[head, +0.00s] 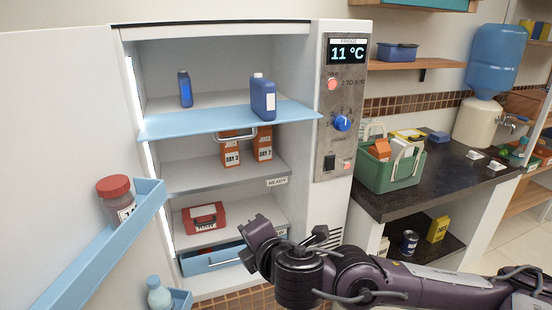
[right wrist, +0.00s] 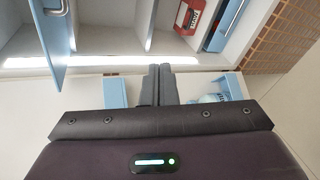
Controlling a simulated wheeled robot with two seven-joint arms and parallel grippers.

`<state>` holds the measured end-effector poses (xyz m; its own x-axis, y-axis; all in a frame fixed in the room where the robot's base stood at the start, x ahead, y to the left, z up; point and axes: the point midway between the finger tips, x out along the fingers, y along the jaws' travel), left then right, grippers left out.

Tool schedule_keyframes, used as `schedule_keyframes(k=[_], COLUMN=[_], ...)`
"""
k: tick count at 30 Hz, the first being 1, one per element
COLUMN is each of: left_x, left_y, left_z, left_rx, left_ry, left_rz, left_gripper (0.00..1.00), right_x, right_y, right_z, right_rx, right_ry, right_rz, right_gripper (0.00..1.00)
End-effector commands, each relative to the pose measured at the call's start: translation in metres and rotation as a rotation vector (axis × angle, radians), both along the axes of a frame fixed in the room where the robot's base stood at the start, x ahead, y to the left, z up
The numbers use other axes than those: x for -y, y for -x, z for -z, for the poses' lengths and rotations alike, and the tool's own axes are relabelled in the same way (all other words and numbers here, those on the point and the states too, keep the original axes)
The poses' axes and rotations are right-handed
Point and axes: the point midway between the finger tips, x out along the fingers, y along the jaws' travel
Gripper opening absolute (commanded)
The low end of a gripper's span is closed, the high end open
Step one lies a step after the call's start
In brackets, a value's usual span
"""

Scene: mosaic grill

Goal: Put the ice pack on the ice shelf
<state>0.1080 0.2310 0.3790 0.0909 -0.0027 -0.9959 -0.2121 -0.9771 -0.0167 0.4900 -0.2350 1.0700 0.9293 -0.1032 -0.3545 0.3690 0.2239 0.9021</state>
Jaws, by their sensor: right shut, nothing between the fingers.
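I cannot tell for certain which thing is the ice pack. A blue jug-shaped container (head: 263,98) with a white label stands upright at the front of the light-blue pulled-out shelf (head: 215,122) in the open fridge. A slimmer blue bottle (head: 185,89) stands further back on the left. No label names the ice shelf. My right gripper (head: 246,258) is low in front of the fridge, by the light-blue drawer (head: 208,262), well below the jug. In the right wrist view its fingers (right wrist: 157,84) are together and empty. My left gripper is out of view.
Two orange juice cartons (head: 231,152) are on the middle shelf. A red case (head: 202,218) sits on the shelf below. The open door, with a red-lidded jar (head: 116,199) in its rack, stands left. A green caddy (head: 392,168) is on the counter right.

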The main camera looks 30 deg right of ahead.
Motion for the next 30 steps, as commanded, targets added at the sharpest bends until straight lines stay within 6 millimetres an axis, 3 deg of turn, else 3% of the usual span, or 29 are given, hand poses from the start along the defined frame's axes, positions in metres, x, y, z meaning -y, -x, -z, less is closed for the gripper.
schedule_keyframes(k=[1, 7, 15, 22, 30], left_x=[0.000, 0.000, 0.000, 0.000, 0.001], left_y=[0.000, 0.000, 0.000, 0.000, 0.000], left_z=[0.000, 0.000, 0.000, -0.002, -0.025], left_rx=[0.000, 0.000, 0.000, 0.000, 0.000], left_ry=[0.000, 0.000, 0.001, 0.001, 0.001], left_rz=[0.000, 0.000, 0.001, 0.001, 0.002], left_gripper=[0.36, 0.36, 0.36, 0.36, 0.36], right_x=[0.008, 0.039, 0.097, 0.117, 0.118], right_y=[-0.006, -0.016, -0.004, 0.005, -0.009], right_z=[-0.021, -0.089, -0.166, -0.188, -0.192], right_rx=[0.044, 0.134, 0.117, 0.082, 0.083], right_ry=[0.137, 0.640, 1.176, 1.321, 1.319], right_rz=[-0.045, -0.159, -0.152, -0.132, -0.143], right_gripper=[0.00, 0.00, 0.00, 0.00, 0.00])
